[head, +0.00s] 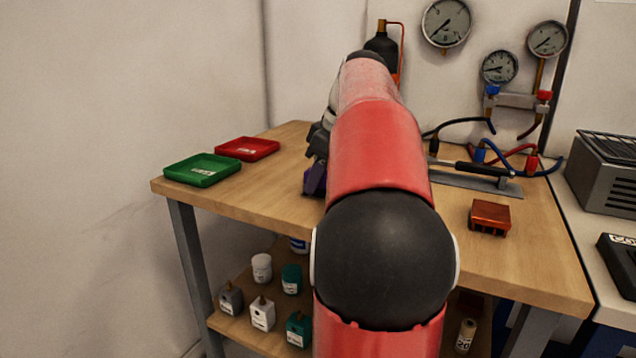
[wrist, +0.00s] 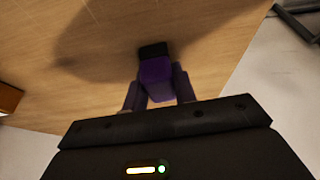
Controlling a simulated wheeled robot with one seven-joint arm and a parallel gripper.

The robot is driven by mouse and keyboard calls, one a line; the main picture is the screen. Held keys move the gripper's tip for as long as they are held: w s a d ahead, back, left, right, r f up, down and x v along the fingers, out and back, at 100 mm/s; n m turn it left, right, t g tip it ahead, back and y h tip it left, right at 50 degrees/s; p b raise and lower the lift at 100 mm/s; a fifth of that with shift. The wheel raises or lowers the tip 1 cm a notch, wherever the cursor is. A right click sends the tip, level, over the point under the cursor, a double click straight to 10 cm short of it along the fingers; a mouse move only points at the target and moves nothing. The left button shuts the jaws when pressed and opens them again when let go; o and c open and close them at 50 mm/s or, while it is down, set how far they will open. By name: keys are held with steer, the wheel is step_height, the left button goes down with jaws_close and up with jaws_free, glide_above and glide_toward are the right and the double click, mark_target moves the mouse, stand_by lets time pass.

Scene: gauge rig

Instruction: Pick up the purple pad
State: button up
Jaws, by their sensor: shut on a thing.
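The purple pad (wrist: 155,72) is between the two fingers of my gripper (wrist: 158,90) in the wrist view, with a dark part at its far end. My gripper is shut on it. In the head view the pad (head: 315,180) shows as a small purple patch at the left of my red arm, over the wooden table (head: 270,205). My arm hides most of the gripper there. I cannot tell whether the pad touches the table or is held just above it.
A green tray (head: 203,170) and a red tray (head: 247,149) stand at the table's left. An orange block (head: 490,217) sits at the right, near a flat metal tool (head: 475,180) and hoses. Gauges (head: 447,22) hang on the wall. Several small containers stand on the lower shelf (head: 232,327).

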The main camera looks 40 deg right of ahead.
steer(key=shift+r, duration=0.1)
step_height(320, 180, up, 10)
steer(key=p, duration=0.3)
steer(key=o, duration=0.5)
steer(key=c, duration=0.4)
